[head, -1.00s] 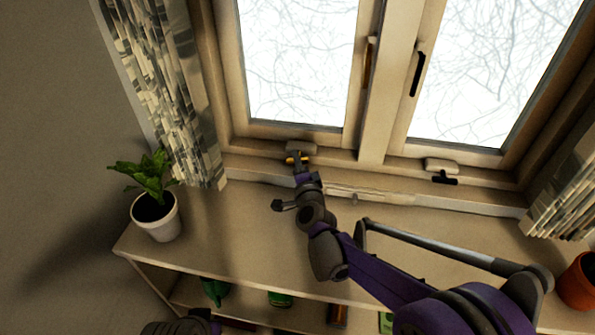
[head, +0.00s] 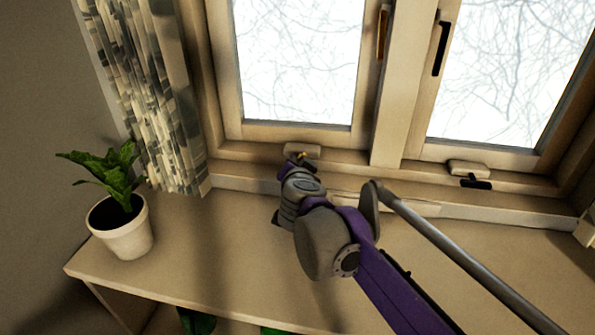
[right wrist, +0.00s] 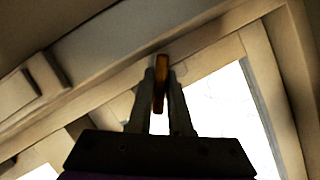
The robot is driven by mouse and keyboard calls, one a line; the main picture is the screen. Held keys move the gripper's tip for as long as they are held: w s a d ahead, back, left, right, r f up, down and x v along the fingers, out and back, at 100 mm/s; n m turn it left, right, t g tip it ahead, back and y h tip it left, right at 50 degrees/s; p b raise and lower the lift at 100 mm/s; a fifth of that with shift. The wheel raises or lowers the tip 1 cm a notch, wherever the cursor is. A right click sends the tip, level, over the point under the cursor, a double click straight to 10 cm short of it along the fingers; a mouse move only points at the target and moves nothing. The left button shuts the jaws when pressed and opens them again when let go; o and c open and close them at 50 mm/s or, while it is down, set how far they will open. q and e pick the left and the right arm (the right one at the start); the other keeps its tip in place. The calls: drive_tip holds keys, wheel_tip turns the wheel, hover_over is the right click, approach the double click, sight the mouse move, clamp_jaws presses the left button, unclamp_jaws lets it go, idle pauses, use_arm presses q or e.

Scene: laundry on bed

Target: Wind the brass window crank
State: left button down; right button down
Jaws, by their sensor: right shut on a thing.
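The brass window crank sits under the left window pane, at its pale housing (head: 313,150) on the frame's lower rail. In the head view only a small bit of brass shows, and my right gripper (head: 302,161) hides the rest. In the right wrist view the brass crank handle (right wrist: 161,82) stands between the two fingers of my right gripper (right wrist: 162,88), which is shut on it. My left gripper is out of view.
A second housing with a black crank (head: 475,183) is under the right pane. A potted plant (head: 124,230) stands at the left end of the wooden shelf top (head: 190,265). A patterned curtain (head: 160,100) hangs left of the window. The shelf top between plant and arm is clear.

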drive_tip(key=shift+n+h, duration=0.7)
drive_tip(key=shift+n, duration=0.3)
drive_tip(key=shift+r+n+g+h+p, duration=0.1)
drive_tip(key=shift+n+g+h+p, duration=0.3)
drive_tip(key=shift+n+h+p, duration=0.6)
drive_tip(key=n+h+p, duration=0.1)
drive_tip(key=n+h, duration=0.1)
drive_tip(key=n, duration=0.2)
drive_tip(key=shift+n+h, duration=0.3)
drive_tip(key=n+h+p, duration=0.1)
drive_tip(key=n+h, duration=0.1)
drive_tip(key=n, duration=0.2)
drive_tip(key=n+t+h, duration=0.1)
drive_tip(key=n+h, duration=0.1)
drive_tip(key=n, duration=0.2)
drive_tip(key=shift+n, duration=0.4)
drive_tip(key=c, duration=0.8)
unclamp_jaws()
drive_tip(key=shift+c, duration=0.2)
